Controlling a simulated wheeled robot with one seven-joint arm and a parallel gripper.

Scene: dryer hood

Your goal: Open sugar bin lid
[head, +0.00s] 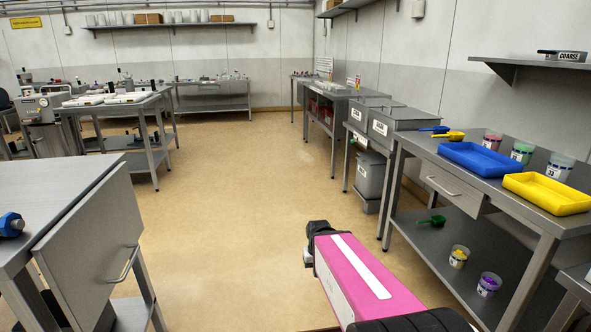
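Grey bins with white labels stand at the right, past the near right bench. One bin (405,124) has its flat grey lid down, and another bin (361,105) sits behind it, also covered. A lower bin (372,180) stands on the shelf beneath. The label words are too small to read, so I cannot tell which is the sugar bin. My pink arm reaches up from the bottom of the head view. Its dark end, my gripper (312,242), is over the floor, apart from the bins and short of them. Its fingers are not clear.
A near right bench (461,194) carries a blue tray (482,158), a yellow tray (546,192), scoops and several cups.

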